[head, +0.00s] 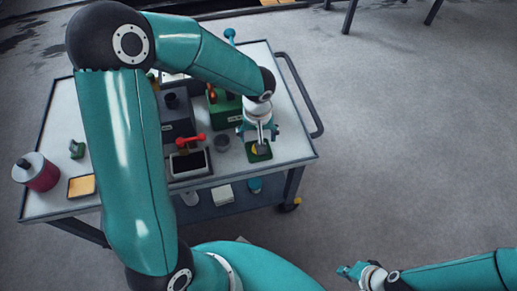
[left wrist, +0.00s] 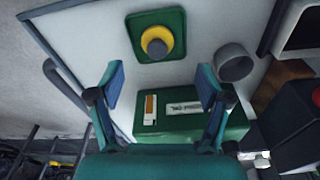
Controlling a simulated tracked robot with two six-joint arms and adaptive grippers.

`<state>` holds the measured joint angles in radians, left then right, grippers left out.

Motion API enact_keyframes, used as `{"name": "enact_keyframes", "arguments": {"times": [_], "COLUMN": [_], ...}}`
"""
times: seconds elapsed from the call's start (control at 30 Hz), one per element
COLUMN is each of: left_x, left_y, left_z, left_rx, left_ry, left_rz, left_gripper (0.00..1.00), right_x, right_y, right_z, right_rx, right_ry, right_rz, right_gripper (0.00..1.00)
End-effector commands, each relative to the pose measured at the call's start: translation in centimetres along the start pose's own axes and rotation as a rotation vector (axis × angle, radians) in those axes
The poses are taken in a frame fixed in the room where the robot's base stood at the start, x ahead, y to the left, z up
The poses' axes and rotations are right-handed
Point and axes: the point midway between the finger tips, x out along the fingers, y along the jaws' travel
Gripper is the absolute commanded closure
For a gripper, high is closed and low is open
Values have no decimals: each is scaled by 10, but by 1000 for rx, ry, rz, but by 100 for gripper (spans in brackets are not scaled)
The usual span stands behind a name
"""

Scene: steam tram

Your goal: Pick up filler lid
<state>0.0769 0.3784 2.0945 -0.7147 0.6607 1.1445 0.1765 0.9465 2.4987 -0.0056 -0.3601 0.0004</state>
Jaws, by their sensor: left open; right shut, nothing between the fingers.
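In the head view the green tray (head: 268,156) lies at the cart's front right corner, with the lid (head: 254,149) partly hidden by my gripper. My left gripper (head: 260,135) points down over the tray. In the left wrist view its open fingers (left wrist: 161,86) are apart and empty, with the lid beyond the tips, not between them. My right gripper (head: 352,270) is shut and empty, off the cart at lower right.
A grey cup (left wrist: 235,63) stands beside the tray. A green box (head: 226,110) with a label is close by. A red-handled item (head: 190,141), a dark bin (head: 189,163) and a red canister (head: 38,172) are further left. A cart rail (head: 302,95) runs along the right side.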

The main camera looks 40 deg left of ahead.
Motion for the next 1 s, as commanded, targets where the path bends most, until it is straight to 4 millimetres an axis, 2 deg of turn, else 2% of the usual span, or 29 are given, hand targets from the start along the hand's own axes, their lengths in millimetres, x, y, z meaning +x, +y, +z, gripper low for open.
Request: {"name": "enact_keyframes", "arguments": {"times": [0.17,0.43,0.73,0.77,1.0], "left_x": [12,49,54,54,54], "left_y": [1,3,4,4,4], "left_z": [2,6,5,5,5], "left_rx": [1,0,0,0,-1], "left_ry": [-2,-2,0,0,0], "left_rz": [-1,-2,1,1,0], "left_gripper": [23,23,23,24,64], "right_x": [3,10,10,10,10], "right_y": [1,4,4,4,4], "right_z": [0,0,0,0,0], "right_rx": [0,0,0,0,0], "right_ry": [0,0,0,0,0], "right_rz": [0,0,0,0,0], "right_gripper": [100,100,100,100,100]}}
